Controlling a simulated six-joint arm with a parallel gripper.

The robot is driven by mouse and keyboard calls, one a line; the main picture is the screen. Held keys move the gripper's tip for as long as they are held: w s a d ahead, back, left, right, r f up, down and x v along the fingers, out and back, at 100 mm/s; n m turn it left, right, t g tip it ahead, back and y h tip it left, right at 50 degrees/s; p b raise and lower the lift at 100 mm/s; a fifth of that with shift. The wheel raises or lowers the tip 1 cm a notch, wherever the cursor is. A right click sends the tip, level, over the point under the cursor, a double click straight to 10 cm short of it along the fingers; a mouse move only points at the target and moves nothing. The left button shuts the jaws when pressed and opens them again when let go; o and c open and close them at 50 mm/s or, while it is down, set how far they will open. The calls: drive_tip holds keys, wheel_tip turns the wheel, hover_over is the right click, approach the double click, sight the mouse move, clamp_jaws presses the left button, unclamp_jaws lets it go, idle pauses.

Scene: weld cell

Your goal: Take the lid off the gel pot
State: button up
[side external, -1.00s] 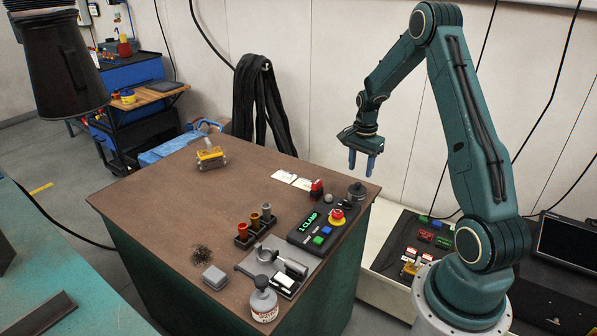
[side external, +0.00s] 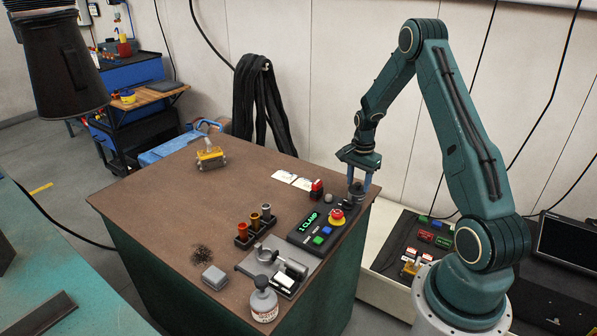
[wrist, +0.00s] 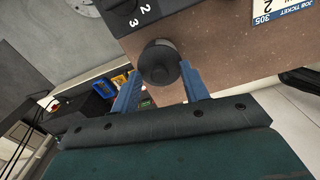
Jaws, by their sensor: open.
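A small dark round pot with a knobbed lid, which I take for the gel pot (side external: 356,196), stands at the table's far right corner. It also shows in the wrist view (wrist: 160,66), seen from above with its lid on. My gripper (side external: 359,187) is over it, pointing down, with its blue fingers open. In the wrist view my gripper (wrist: 159,72) has one finger to each side of the lid. Clear gaps to the lid are hard to judge there. In the side view the fingers partly hide the pot.
A control panel (side external: 307,240) with a red button (side external: 337,215) sits close to the pot. A red item (side external: 316,189) and white cards (side external: 284,176) lie nearby. A labelled white jar (side external: 264,307) and a cup rack (side external: 243,241) stand nearer the front. The table's left middle (side external: 150,205) is clear.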

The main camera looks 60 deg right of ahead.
sight(358, 183)
drive_tip(key=shift+c, duration=0.5)
clamp_jaws()
drive_tip(key=shift+r, duration=0.1)
wheel_tip(358, 183, up, 20)
idle(0.8)
idle(0.3)
